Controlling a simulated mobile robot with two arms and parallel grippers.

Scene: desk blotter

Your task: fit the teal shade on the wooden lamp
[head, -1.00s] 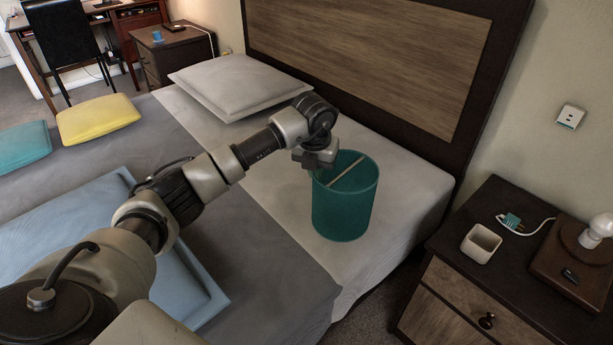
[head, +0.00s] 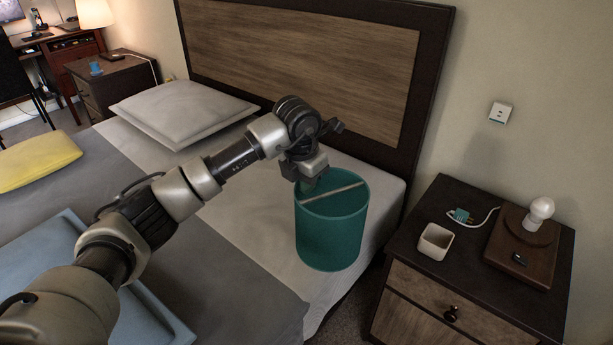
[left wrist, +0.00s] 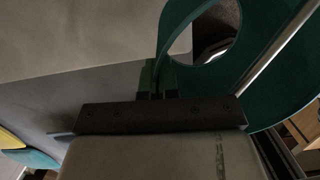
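The teal shade (head: 330,240) is an open drum with a pale bar across its top. It hangs upright, or nearly so, in front of the bed's right edge. My left gripper (head: 311,183) is at its upper left rim. In the left wrist view, the fingers (left wrist: 157,80) are closed on the wall of the shade (left wrist: 265,30). The wooden lamp (head: 518,245) stands on the nightstand to the right, with a square base, a bare white bulb (head: 541,209) on top and a dark switch. The shade is left of the lamp and apart from it. My right gripper is not in view.
The dark nightstand (head: 455,200) also holds a cream square cup (head: 435,241) and a teal plug (head: 460,215) with a white cord, both left of the lamp. The headboard (head: 330,60) rises behind the bed. A gap of floor separates bed and nightstand.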

